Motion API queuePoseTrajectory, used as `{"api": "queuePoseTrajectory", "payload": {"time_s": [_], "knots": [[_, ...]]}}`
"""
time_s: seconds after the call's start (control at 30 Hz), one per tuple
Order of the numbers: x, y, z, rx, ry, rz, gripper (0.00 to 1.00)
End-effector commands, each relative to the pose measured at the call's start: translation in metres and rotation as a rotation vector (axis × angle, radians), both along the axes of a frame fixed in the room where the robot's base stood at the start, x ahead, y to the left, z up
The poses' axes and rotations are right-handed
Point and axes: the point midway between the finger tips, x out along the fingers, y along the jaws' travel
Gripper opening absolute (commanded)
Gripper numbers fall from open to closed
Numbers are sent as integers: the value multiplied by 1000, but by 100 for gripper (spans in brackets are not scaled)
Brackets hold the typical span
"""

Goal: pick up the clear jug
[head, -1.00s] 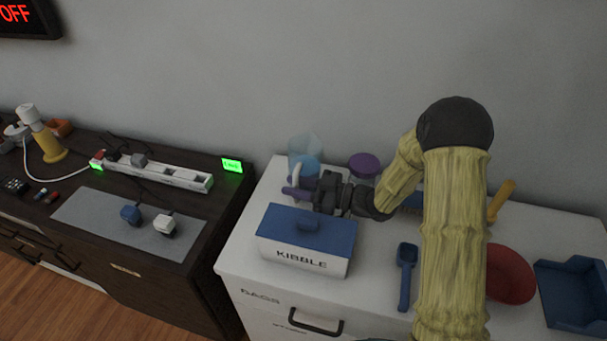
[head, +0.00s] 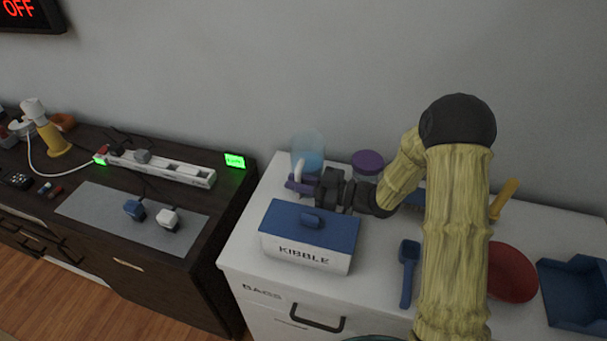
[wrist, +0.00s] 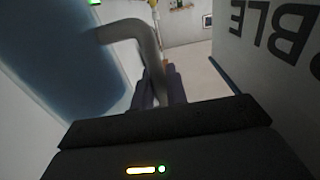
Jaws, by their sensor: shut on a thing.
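The clear jug (head: 309,147), with blue contents low in it, is at the back left of the white cabinet top, behind the kibble box. It looks upright; whether its base touches the surface is hidden. Its pale handle (head: 299,170) faces my gripper. My gripper (head: 299,184), with purple fingers, reaches in from the right and is shut on the handle. In the wrist view the grey handle (wrist: 148,45) passes between the purple fingers (wrist: 158,88), and the jug's blue side (wrist: 65,55) fills the left.
The kibble box (head: 308,240) with a blue lid stands close in front of my gripper. A purple-lidded jar (head: 367,163) is just right of the jug. A blue scoop (head: 408,270), red bowl (head: 513,272) and blue tray (head: 575,290) lie farther right. The wall is close behind.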

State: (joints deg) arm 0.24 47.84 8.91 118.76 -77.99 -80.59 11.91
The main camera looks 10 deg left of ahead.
Motion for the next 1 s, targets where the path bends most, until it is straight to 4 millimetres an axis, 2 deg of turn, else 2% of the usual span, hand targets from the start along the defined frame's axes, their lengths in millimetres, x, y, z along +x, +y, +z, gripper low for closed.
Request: {"api": "queuePoseTrajectory", "payload": {"time_s": [0.17, 0.27, 0.6, 0.7, 1.0], "knots": [[1, 0, 7, 1, -4, -1, 0], [1, 0, 18, 1, -5, -1, 0], [0, 0, 81, 1, -7, 1, 0], [0, 0, 93, 1, -6, 1, 0], [0, 1, 101, 1, -2, 2, 0]]}}
